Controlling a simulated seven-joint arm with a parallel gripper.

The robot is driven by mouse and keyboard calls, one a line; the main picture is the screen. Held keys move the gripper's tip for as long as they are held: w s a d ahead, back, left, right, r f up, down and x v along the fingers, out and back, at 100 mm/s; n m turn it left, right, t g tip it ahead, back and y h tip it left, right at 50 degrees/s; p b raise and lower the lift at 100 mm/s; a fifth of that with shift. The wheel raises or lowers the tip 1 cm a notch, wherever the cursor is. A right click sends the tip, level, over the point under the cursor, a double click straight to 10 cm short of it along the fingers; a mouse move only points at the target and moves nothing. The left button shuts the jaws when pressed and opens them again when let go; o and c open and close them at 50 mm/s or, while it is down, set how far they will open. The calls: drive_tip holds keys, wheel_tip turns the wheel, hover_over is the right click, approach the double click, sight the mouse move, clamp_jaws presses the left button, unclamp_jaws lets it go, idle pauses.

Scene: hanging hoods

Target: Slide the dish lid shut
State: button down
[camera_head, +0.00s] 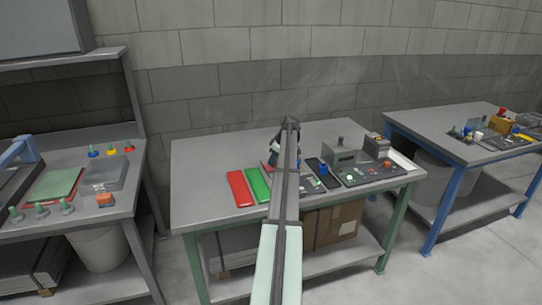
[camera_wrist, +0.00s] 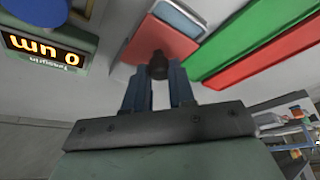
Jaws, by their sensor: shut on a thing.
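In the wrist view, my gripper (camera_wrist: 158,82) is shut on a small dark knob (camera_wrist: 158,66). The knob stands on a flat salmon-red plate, which looks like the dish lid (camera_wrist: 150,45). In the head view, my arm crosses the middle table and hides most of the dish area; only a bit of the lid (camera_head: 266,166) shows.
A red bar (camera_head: 240,188) and a green bar (camera_head: 258,185) lie left of my arm. A display (camera_wrist: 45,48) reading "0 mm" upside down stands nearby. To the right are a dark tray (camera_head: 323,172) and a grey box (camera_head: 345,157). The table's left part is clear.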

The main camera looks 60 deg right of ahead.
drive_tip(key=shift+s+a, duration=0.9)
drive_tip(key=c, duration=0.9)
unclamp_jaws()
drive_tip(key=shift+c, duration=0.2)
drive_tip(key=v, duration=1.3)
drive_tip(key=shift+s+r, duration=0.15)
drive_tip(key=shift+r, duration=0.2)
